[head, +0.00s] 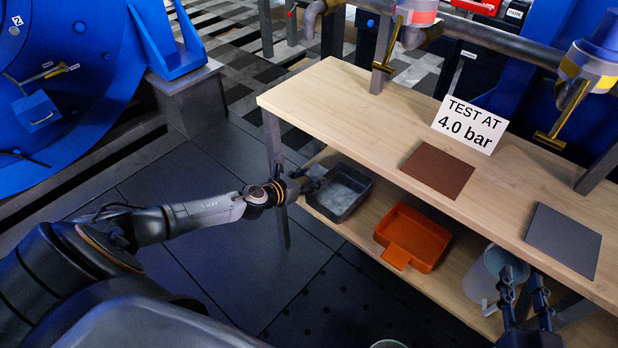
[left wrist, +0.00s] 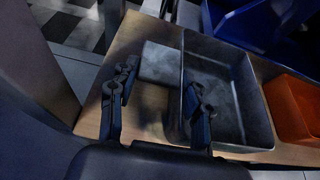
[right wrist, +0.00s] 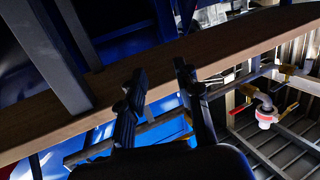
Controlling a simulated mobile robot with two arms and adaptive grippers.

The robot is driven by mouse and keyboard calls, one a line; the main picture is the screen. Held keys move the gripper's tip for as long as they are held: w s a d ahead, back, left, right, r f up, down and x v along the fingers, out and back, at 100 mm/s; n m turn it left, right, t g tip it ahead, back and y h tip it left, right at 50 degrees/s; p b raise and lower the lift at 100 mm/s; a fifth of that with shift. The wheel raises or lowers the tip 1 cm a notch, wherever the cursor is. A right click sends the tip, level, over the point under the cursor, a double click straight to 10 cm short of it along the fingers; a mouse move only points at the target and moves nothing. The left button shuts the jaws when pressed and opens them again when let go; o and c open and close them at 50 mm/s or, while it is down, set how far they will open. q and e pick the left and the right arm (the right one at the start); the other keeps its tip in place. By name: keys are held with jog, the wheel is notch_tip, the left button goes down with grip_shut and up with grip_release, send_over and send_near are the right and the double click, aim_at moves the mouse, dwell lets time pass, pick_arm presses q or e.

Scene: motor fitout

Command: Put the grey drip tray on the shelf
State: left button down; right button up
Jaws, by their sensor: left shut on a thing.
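The grey drip tray (head: 350,205) is at the left end of the lower shelf (head: 456,279) under the wooden bench. My left gripper (head: 304,185) is at the tray's left side. In the left wrist view, the tray's flat handle (left wrist: 160,63) lies between the fingers of my left gripper (left wrist: 163,90), which is shut on the tray. The tray looks level and empty; whether its base touches the shelf I cannot tell. My right gripper (head: 524,290) is open and empty in front of the bench's right part; its fingers stand apart in the right wrist view (right wrist: 158,80).
An orange tray (head: 432,238) sits right of the grey tray on the shelf. A translucent bucket (head: 483,280) stands further right. The bench top (head: 330,95) above carries a brown mat (head: 437,171), a grey mat (head: 563,240) and a sign (head: 470,124). A bench leg (head: 274,150) is near my left gripper.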

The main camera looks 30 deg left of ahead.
jog(key=shift+r, duration=0.2)
pick_arm(q)
jog(key=c, duration=0.6)
grip_release()
jog(key=shift+f, duration=0.1)
pick_arm(e)
jog(key=shift+r, duration=0.1)
jog(key=shift+a, duration=0.1)
